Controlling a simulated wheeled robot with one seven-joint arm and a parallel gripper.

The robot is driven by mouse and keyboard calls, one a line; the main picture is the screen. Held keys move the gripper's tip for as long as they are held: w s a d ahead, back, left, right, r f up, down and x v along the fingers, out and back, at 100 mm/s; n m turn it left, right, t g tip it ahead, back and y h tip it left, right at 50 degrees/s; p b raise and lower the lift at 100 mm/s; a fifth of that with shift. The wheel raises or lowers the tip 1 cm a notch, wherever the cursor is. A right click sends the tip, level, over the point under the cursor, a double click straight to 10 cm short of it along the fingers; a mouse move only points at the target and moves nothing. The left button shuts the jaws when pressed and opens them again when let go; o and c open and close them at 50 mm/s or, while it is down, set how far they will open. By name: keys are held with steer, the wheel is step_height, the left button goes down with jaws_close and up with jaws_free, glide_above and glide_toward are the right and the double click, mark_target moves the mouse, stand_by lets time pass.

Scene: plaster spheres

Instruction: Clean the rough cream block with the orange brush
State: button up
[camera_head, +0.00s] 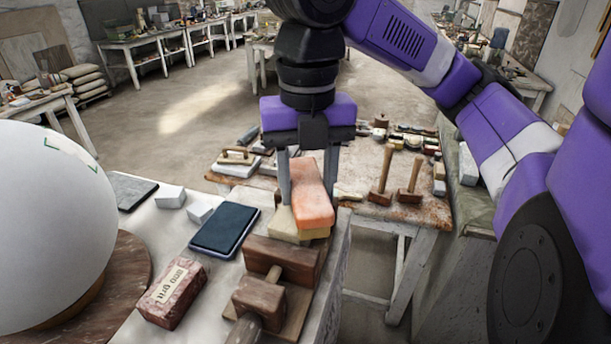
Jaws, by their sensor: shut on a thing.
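My gripper (307,192) points down over the right part of the near table and is shut on the orange brush (313,207). The brush is a long orange block, held between the two grey fingers. The cream block (283,226) lies directly under and behind the brush in the picture, near the table's right edge. The brush covers much of its top. I cannot tell for certain whether the brush touches it.
A wooden clamp-like tool (278,283) stands just in front of the block. A dark blue tablet-like pad (225,229), a reddish labelled brick (172,292) and a big white sphere (50,225) lie to the left. A second table (425,209) with mallets stands behind right.

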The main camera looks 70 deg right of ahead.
mark_target(303, 167)
steer(key=shift+s+a, duration=0.15)
steer(key=shift+a, duration=0.1)
steer(key=shift+d, duration=0.1)
steer(key=shift+w+d, duration=0.55)
steer(key=shift+d, duration=0.4)
steer(key=shift+w+d, duration=0.55)
steer(key=shift+d, duration=0.35)
steer(key=shift+s+a+r, duration=0.3)
steer(key=shift+a+r, duration=0.05)
steer(key=shift+a, duration=0.15)
steer(key=shift+s+a+r, duration=0.25)
steer(key=shift+a+r, duration=0.1)
steer(key=shift+a, duration=0.15)
steer(key=shift+f+b, duration=0.3)
steer(key=shift+f, duration=0.45)
